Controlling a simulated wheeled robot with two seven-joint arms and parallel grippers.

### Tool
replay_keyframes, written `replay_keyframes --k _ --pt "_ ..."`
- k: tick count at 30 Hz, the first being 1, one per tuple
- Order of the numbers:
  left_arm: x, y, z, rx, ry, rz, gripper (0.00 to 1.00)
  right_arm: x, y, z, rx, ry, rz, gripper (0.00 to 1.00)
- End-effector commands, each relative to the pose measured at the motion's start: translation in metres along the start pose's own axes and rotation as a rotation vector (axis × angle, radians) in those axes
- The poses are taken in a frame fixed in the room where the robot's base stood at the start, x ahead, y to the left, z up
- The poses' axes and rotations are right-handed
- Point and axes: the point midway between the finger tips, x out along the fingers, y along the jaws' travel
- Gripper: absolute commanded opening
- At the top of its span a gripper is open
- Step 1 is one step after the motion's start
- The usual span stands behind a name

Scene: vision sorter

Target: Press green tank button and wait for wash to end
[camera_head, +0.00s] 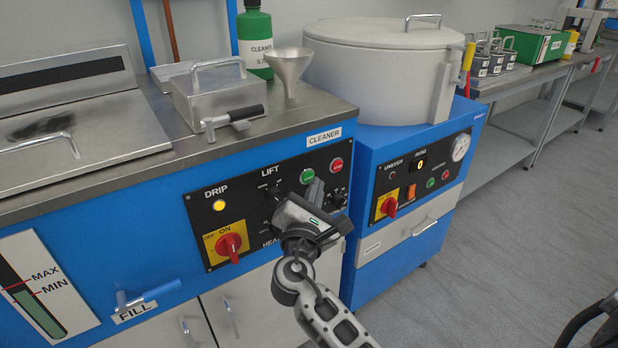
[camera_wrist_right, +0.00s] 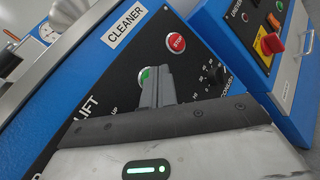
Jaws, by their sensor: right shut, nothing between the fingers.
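The blue cleaner tank (camera_head: 120,235) has a black control panel (camera_head: 258,232) on its front. The green button (camera_head: 307,176) is in the panel's upper right, beside a red stop button (camera_head: 337,165). My right gripper (camera_head: 317,187) is shut and empty, its fingertips at the panel just below and right of the green button. In the right wrist view the green button (camera_wrist_right: 144,80) shows partly behind the shut fingertips (camera_wrist_right: 155,76). I cannot tell whether they touch it. A yellow lamp (camera_head: 219,205) glows under DRIP. My left gripper is not in view.
A metal funnel (camera_head: 287,66), a lidded metal box (camera_head: 212,95) and a green cleaner bottle (camera_head: 254,45) stand on the tank top. A second blue unit (camera_head: 375,165) with a round lidded drum (camera_head: 385,75) stands to the right. Open floor (camera_head: 510,240) lies further right.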

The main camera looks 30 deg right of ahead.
Motion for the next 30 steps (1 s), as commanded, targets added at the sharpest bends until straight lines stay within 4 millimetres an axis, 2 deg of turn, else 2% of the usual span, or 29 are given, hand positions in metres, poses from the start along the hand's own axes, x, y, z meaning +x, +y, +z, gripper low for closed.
replay_keyframes --k 30 --pt "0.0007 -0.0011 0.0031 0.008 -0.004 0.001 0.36 0.0077 0.0057 -0.0054 0.002 0.000 0.000 0.00"
